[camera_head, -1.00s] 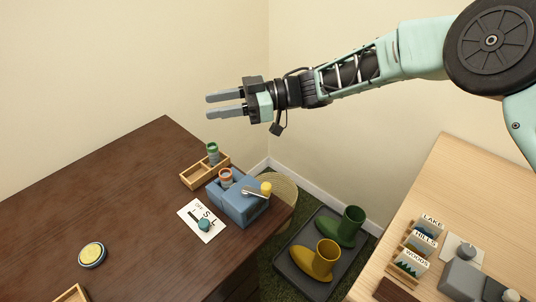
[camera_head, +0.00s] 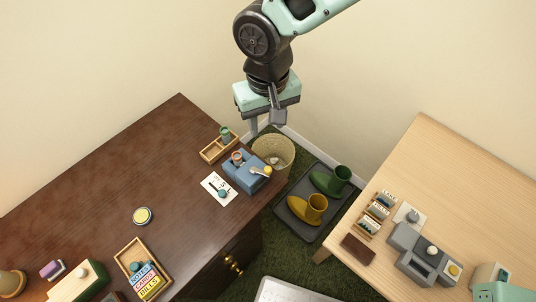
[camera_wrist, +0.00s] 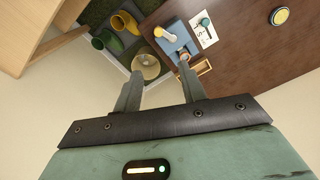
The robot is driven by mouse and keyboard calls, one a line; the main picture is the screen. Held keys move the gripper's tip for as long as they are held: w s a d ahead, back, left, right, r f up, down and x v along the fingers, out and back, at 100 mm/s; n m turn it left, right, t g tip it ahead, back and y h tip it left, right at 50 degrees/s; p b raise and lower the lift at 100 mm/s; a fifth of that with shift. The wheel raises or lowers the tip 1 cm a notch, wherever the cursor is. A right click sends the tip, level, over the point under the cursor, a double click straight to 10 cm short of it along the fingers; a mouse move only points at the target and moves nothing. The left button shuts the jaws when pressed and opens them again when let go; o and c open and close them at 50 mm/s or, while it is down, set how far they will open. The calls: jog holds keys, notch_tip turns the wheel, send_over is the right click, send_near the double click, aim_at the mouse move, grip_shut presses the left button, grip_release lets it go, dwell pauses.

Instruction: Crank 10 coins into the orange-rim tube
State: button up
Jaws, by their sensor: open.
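A blue coin machine (camera_head: 243,176) stands on the dark desk near its right edge; it also shows in the wrist view (camera_wrist: 179,40). Its crank has a pale arm and a yellow knob (camera_head: 267,170), on the machine's right side. The orange-rim tube (camera_head: 237,158) stands upright at the machine's back left; its contents cannot be made out. A green tube (camera_head: 225,134) stands in a small wooden rack (camera_head: 213,154) behind. My gripper (camera_head: 266,125) is open and empty, pointing down above and behind the machine, apart from it. In the wrist view its fingers (camera_wrist: 160,70) are spread.
A card (camera_head: 219,188) with a teal piece lies before the machine. A round wicker bin (camera_head: 285,149) stands on the floor behind it. Boots stand on a grey tray (camera_head: 297,224). The light table (camera_head: 440,180) at right holds grey apparatus. The desk's middle is mostly clear.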

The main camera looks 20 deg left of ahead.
jog(key=p, duration=0.5)
send_near(268, 168)
notch_tip(268, 168, down, 8)
jog(key=shift+a+f, duration=0.15)
jog(key=shift+f, duration=0.1)
grip_shut()
